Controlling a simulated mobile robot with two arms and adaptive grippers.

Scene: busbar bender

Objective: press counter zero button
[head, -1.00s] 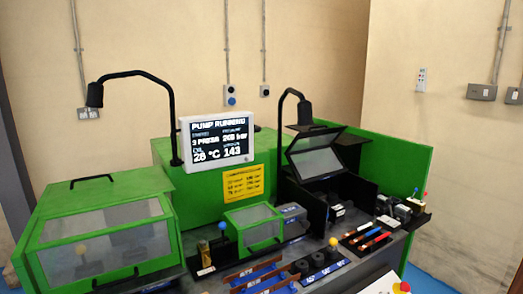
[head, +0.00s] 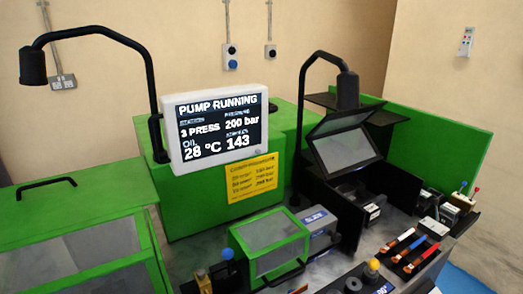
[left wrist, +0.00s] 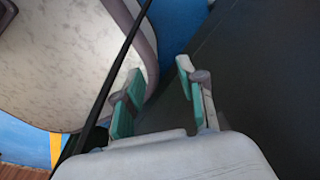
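The display panel (head: 215,130) hangs in front of the green machine in the head view. It reads PUMP RUNNING, 3 PRESS, 200 bar, OIL 28 °C and 143. A small round spot shows at its lower right corner; I cannot tell if it is a button. No control is legibly marked as counter zero. My left gripper (left wrist: 155,95) shows in the left wrist view with its two green-padded fingers apart and nothing between them. It is over a dark surface, away from the panel. My right gripper is in neither view.
Black lamps on curved arms (head: 33,65) flank the panel. A green guarded box (head: 270,245) stands below it, with a yellow notice (head: 252,177) above. A tool tray (head: 415,250) is at right. A pale rounded table (left wrist: 60,60) shows near my left gripper.

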